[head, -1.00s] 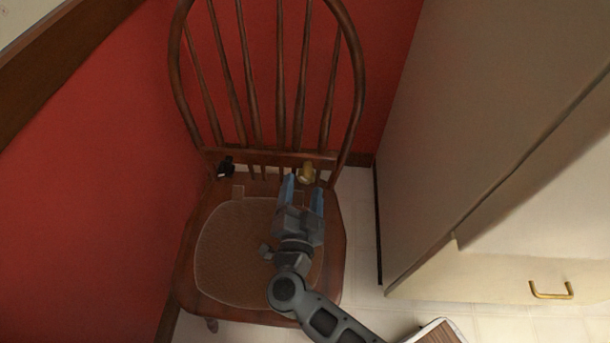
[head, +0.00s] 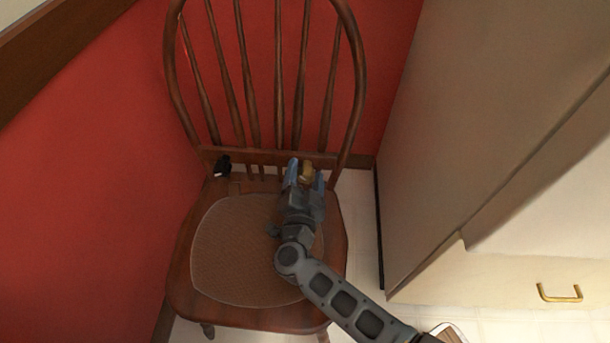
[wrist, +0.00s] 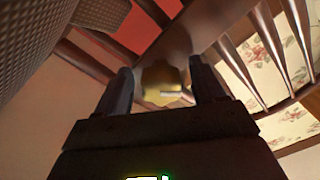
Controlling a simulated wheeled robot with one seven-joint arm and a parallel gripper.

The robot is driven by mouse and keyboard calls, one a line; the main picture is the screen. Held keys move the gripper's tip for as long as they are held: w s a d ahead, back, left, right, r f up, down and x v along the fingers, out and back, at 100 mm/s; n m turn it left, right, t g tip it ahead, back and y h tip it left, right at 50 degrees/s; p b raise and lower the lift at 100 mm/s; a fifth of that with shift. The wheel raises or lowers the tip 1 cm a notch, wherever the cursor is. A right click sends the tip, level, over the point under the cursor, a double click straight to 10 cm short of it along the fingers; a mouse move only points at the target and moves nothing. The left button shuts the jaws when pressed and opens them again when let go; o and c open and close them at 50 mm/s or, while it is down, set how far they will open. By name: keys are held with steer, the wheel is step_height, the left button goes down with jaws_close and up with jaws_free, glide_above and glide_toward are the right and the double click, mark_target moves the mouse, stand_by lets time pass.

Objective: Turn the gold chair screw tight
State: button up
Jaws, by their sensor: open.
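The gold screw (head: 307,172) sits on the lower back rail of the wooden chair (head: 185,262), toward the right side. It also shows in the wrist view (wrist: 163,82), head on, between the fingertips. My gripper (head: 306,174) is open, with one blue-tipped finger on each side of the screw. In the wrist view my gripper (wrist: 163,84) has a visible gap beside the screw, at least on the right. Whether either finger touches it I cannot tell. A black screw (head: 222,165) sits on the same rail at the left.
A red wall (head: 90,170) stands close on the chair's left and behind it. A beige cabinet (head: 450,120) with a brass handle (head: 559,293) stands on the right. The chair's woven seat (head: 240,250) is bare beneath my arm. A narrow strip of floor shows between chair and cabinet.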

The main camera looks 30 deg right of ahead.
steer(key=c, duration=1)
steer(key=shift+m, duration=0.3)
steer(key=m+b, duration=0.1)
steer(key=m, duration=0.2)
steer(key=shift+a+m+b, duration=0.1)
steer(key=shift+m+b, duration=0.5)
steer(key=shift+m, duration=1.6)
steer(key=o, duration=1)
steer(key=shift+r, duration=0.1)
